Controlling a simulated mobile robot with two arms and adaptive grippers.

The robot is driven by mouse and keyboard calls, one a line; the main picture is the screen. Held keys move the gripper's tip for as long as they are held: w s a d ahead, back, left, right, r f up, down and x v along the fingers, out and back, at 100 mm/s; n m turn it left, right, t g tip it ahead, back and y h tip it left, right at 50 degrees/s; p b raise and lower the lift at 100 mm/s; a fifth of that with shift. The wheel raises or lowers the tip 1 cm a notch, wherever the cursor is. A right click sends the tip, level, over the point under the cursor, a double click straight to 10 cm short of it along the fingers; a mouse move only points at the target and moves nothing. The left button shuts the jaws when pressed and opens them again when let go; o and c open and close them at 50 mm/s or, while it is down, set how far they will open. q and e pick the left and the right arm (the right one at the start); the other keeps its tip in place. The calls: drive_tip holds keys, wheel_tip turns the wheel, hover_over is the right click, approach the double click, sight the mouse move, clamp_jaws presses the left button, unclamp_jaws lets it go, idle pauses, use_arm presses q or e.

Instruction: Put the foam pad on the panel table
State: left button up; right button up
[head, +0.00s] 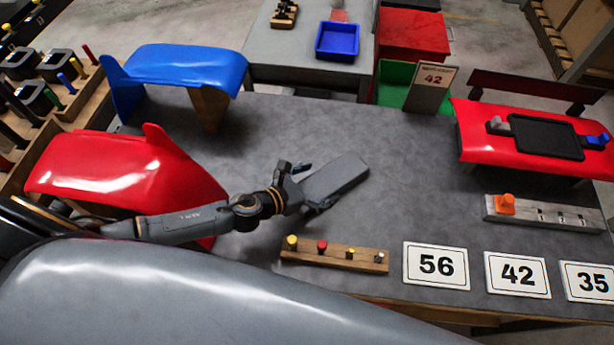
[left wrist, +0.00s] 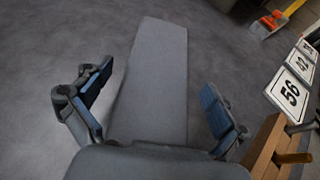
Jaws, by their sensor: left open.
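The foam pad (head: 340,176) is a flat grey slab on the bare grey top of the panel table (head: 400,215), near its middle. In the left wrist view the pad (left wrist: 158,75) runs straight away from the gripper. My left gripper (head: 308,188) is open at the pad's near end, with one finger on each side of it. In the left wrist view gaps show between the blue finger pads of the gripper (left wrist: 155,98) and the foam pad. My palm hides the pad's near end. My right gripper is not in view.
A blue panel (head: 185,68) and a red panel (head: 115,175) stand at the left. A wooden peg strip (head: 335,256) and number cards (head: 436,265) line the front edge. Another red panel with a black pad (head: 545,137) stands at the right. The table's middle right is clear.

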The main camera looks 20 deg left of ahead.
use_arm(q)
drive_tip(key=b+v, duration=0.1)
drive_tip(key=v, duration=0.4)
drive_tip(key=b+v, duration=0.1)
drive_tip(key=v, duration=0.4)
drive_tip(key=shift+s+a+f+b, duration=0.1)
drive_tip(key=shift+s+a+b, duration=0.1)
drive_tip(key=shift+s+b, duration=0.15)
drive_tip(key=shift+s+a+r, duration=0.2)
drive_tip(key=shift+s+r, duration=0.15)
drive_tip(key=shift+r, duration=0.1)
